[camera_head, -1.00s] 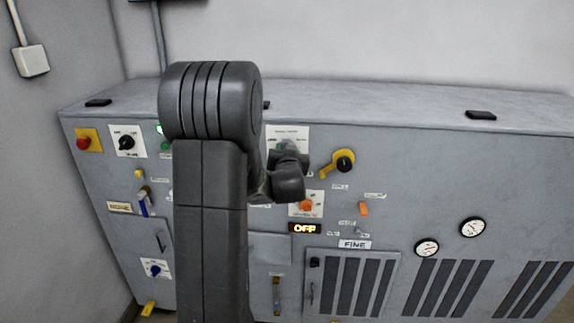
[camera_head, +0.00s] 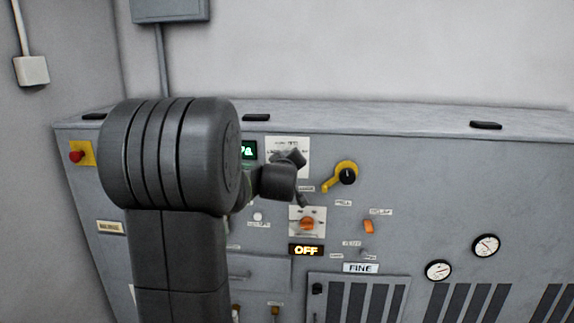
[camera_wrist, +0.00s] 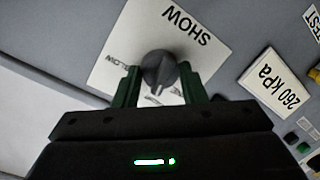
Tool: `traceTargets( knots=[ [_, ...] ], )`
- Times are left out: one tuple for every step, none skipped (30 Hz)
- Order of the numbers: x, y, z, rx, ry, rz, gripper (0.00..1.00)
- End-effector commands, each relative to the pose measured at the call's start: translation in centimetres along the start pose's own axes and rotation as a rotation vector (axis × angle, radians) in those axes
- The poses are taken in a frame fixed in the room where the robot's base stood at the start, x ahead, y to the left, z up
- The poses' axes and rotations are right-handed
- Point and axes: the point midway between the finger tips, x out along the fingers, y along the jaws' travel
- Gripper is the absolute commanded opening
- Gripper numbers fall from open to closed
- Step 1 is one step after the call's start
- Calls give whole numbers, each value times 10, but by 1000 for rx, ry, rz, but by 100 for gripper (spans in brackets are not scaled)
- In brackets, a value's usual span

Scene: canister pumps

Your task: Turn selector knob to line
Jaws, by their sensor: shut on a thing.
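A dark grey, round selector knob (camera_wrist: 160,68) sits on a white plate (camera_wrist: 142,30) in the wrist view. The plate carries the word SHOW and smaller printed words around the knob, partly covered and hard to read. A pale mark on the knob points toward the bottom of the wrist picture. My gripper (camera_wrist: 160,82) has one dark green finger on each side of the knob and is shut on it. In the head view my gripper (camera_head: 291,159) is in front of the same white plate (camera_head: 288,142), and the knob is hidden there.
Below the plate are an orange knob (camera_head: 307,223) and a lit OFF display (camera_head: 306,250). A yellow-and-black handle (camera_head: 346,174) stands out to the right. A 260 kPa label (camera_wrist: 274,82) lies beside the plate. Gauges (camera_head: 439,270) are at the lower right.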

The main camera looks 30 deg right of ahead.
Motion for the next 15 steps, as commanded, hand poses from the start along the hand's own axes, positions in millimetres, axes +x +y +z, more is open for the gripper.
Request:
traceTargets(
  knots=[
    [0,2,-4,-34,-6,1,15],
    [-1,3,-5,-58,-9,3,15],
    [-1,3,-6,-90,-13,5,15],
    [-1,4,-6,-113,-16,8,15],
    [-1,4,-6,-137,-19,10,15],
    [-1,4,-6,-168,-24,12,15],
    [-1,4,-7,-193,-26,14,15],
    [-1,4,-7,-219,-30,16,15],
    [-1,5,-7,-253,-34,20,15],
    [-1,5,-8,-280,-37,21,15],
    [-1,5,-8,-308,-40,24,15],
    [-1,4,-8,-346,-45,27,15],
    [-1,4,-8,-374,-48,30,15],
    [-1,4,-7,-402,-52,32,15],
    [-1,4,-8,-441,-55,36,15]
  ],
)
